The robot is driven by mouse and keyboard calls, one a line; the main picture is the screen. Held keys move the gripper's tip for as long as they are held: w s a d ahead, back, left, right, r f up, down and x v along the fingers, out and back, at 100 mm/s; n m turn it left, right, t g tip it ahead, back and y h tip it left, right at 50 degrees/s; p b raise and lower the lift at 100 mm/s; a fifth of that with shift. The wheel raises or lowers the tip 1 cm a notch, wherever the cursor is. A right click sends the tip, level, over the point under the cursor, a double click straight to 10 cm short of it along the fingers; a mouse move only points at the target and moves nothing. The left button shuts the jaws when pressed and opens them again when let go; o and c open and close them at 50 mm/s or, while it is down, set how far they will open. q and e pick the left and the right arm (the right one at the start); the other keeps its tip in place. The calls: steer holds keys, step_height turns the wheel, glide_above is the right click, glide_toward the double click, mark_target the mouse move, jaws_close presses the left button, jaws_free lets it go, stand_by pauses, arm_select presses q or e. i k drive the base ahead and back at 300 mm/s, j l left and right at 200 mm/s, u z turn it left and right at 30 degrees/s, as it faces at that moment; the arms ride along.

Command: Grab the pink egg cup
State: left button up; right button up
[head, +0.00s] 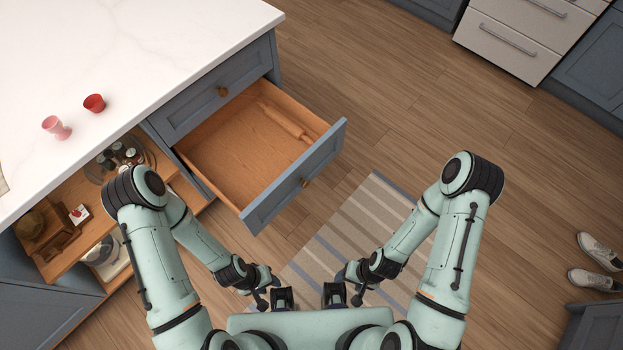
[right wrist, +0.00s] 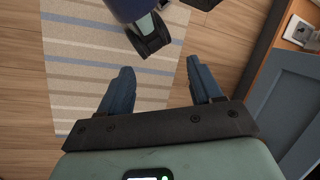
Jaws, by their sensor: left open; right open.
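The pink egg cup (head: 56,127) stands on the white countertop (head: 130,45) at the left of the head view, near the counter's front edge. My left gripper (head: 282,297) is low in front of my body, far to the right of the cup and apart from it. My right gripper (head: 335,295) is beside it, also far from the cup. In the right wrist view the right gripper's two fingers (right wrist: 160,68) are spread with nothing between them. The left gripper's fingers are small in the head view, and nothing shows held in them.
A red cup (head: 94,103) stands right behind the pink one. An open drawer (head: 292,190) with a rolling pin (head: 283,122) juts out below the counter. Open shelves (head: 75,248) hold jars and a grinder. A striped rug (head: 345,235) and shoes (head: 597,265) lie on the floor.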

mark_target(52, 123)
steer(key=u, duration=1.8)
steer(key=i+j+z, duration=0.25)
